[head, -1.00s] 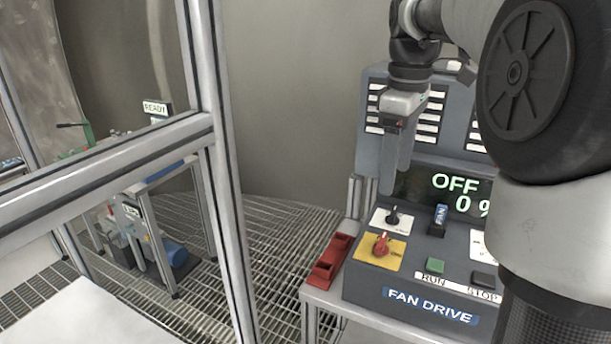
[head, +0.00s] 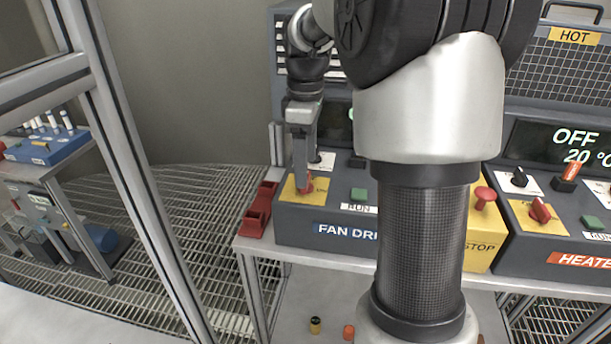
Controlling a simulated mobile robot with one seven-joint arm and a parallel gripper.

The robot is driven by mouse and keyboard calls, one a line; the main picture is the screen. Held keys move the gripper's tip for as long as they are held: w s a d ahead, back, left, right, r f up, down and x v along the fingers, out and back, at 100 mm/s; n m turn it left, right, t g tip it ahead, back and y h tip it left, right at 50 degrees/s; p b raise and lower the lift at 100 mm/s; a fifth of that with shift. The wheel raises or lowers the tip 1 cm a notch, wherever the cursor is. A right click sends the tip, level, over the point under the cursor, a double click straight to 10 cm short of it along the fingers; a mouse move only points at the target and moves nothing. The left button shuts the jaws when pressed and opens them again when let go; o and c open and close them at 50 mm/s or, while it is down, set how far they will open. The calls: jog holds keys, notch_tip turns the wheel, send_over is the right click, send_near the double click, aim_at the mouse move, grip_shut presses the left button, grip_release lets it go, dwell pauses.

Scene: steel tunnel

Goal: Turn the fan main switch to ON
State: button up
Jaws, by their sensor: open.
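The fan drive console (head: 300,228) stands on a steel bench, with a blue FAN DRIVE label on its front. Its red rotary knob (head: 308,187) sits on a yellow plate (head: 290,191) at the console's front left. My gripper (head: 302,184) points down with its fingertips at the red knob and hides part of it. I cannot tell whether the fingers touch the knob or which way its handle points. The gap between the fingers is hard to see from here. The fan display (head: 335,122) is mostly hidden behind my arm.
A green RUN button (head: 358,194) is right of the knob. A white plate (head: 323,161) lies just behind it. A metal frame post (head: 125,150) rises left.

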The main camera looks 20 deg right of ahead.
jog(key=shift+f, duration=1.65)
jog(key=c, duration=1.1)
jog(key=shift+o, duration=0.2)
